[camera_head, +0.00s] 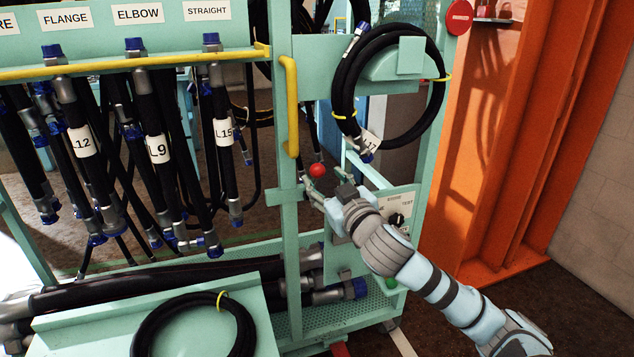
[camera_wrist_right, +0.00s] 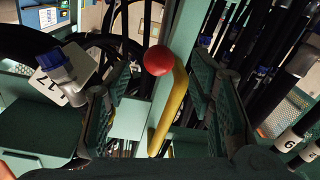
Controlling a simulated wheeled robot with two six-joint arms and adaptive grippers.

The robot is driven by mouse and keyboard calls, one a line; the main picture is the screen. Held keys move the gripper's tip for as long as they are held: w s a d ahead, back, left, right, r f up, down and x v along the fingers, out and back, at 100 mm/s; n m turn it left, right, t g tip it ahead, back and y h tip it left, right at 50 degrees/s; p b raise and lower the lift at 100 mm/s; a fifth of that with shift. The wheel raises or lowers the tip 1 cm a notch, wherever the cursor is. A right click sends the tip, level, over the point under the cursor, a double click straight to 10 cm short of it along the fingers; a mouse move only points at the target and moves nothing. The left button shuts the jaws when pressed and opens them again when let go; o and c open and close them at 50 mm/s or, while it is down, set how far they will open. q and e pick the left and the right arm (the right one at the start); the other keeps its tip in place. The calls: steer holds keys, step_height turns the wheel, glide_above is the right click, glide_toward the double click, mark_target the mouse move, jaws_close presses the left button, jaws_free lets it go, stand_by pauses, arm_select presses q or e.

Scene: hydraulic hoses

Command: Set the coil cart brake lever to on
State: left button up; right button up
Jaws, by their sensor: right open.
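The red ball knob (camera_head: 317,170) of the lever is on the green coil cart (camera_head: 290,215), beside its upright post. The lever's arm is mostly hidden, and I cannot tell its exact position. My right gripper (camera_head: 322,188) reaches in from the lower right, with its fingertips close to the knob. In the right wrist view the red knob (camera_wrist_right: 158,60) appears between the two open fingers (camera_wrist_right: 160,92), toward the far end; I cannot tell whether they touch it. Nothing is held. My left gripper is not in view.
A yellow handle (camera_head: 289,105) runs up the post near the knob. A coiled hose (camera_head: 345,85) tagged L17 hangs above my gripper. A panel with a black dial (camera_head: 397,219) is just right of it. Several hoses hang at left, and an orange column (camera_head: 505,150) stands at right.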

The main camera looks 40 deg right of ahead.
mark_target(321, 174)
steer(key=x, duration=0.5)
steer(key=shift+w+d, duration=0.1)
steer(key=shift+w, duration=0.15)
jaws_close()
